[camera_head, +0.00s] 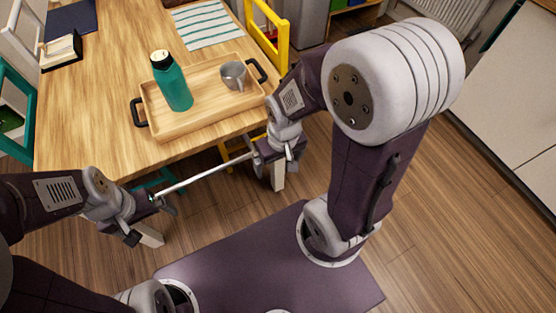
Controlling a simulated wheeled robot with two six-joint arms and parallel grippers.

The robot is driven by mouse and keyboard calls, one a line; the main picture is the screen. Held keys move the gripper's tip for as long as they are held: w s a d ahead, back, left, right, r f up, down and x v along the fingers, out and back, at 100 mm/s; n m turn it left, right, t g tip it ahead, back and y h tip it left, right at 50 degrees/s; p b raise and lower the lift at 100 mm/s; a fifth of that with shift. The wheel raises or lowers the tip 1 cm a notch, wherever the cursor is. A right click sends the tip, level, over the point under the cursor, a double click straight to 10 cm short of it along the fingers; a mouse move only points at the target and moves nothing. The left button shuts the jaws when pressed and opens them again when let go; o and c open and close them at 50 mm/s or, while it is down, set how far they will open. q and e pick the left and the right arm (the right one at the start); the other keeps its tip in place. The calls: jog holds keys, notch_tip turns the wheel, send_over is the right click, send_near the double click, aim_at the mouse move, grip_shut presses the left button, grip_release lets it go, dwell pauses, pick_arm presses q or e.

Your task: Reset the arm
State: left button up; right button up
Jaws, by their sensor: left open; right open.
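My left gripper (151,221) is at the lower left, in front of the wooden table's near edge. It is open, and I see nothing held in it. My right gripper (273,160) is open near the table's near right corner, below the tray in the picture. I see nothing held in it either. A thin pale rod (205,177) shows between the two grippers, below the table edge. I cannot tell what it belongs to. Both arms are bent and reach forward over my base.
On the wooden table (105,110), a tray (205,118) with black handles holds a teal bottle (174,88) and a grey mug (233,75). A striped cloth (207,25) lies behind. A yellow chair (268,35) and a teal chair (20,110) flank the table. Floor at right is clear.

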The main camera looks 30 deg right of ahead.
notch_tip(320, 180, up, 16)
jog(key=p, duration=1.5)
jog(key=shift+f, duration=0.25)
jog(key=shift+w, duration=0.1)
jog(key=shift+p, duration=0.3)
